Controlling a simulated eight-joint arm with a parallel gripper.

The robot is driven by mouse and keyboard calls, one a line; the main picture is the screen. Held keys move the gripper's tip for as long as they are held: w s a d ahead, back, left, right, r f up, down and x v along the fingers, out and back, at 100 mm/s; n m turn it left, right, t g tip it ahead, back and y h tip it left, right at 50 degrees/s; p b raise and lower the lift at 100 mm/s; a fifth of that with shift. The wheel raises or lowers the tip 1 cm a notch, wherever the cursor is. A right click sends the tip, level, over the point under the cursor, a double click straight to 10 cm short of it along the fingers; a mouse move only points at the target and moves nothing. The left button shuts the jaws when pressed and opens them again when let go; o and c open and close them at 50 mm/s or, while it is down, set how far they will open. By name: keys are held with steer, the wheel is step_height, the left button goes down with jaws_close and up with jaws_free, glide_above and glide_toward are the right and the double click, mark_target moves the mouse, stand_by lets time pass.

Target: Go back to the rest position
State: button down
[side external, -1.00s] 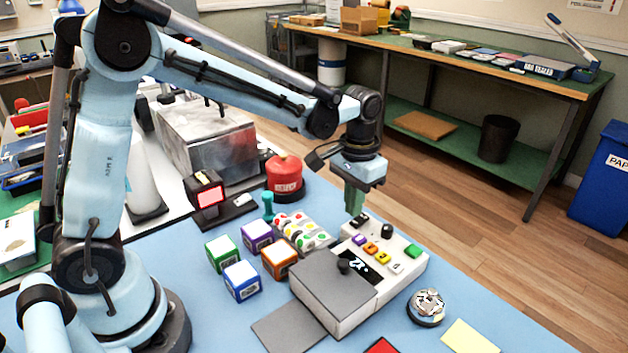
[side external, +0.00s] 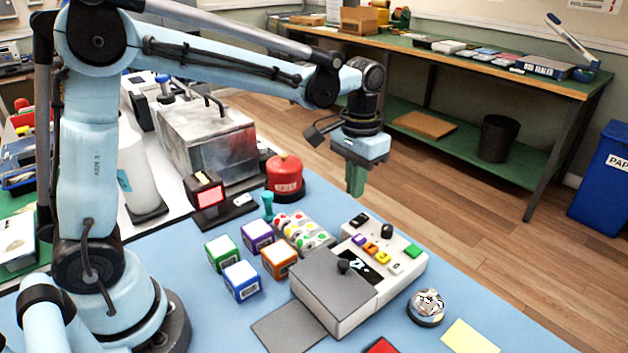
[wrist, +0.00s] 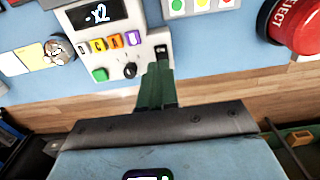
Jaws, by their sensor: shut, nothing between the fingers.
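My gripper (side external: 355,182) is shut and empty, its green fingers pointing down in the air above the far end of the white grading machine (side external: 393,285). In the wrist view the closed fingers (wrist: 157,85) show beside the machine's black switch and knob. The machine has a dark display (wrist: 98,14), a row of coloured letter buttons and a grey lid (side external: 335,282). Nothing hangs from the fingers and they appear clear of the machine.
Air around my gripper is clear.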

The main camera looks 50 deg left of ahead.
steer(key=s+a+t, duration=0.2)
steer(key=s+t, duration=0.1)
steer(key=s, duration=0.3)
steer(key=s+a+r+t, duration=0.1)
steer(key=s+a+t, duration=0.1)
steer(key=s+t, duration=0.2)
steer(key=shift+s+r, duration=0.25)
steer(key=shift+s, duration=1.15)
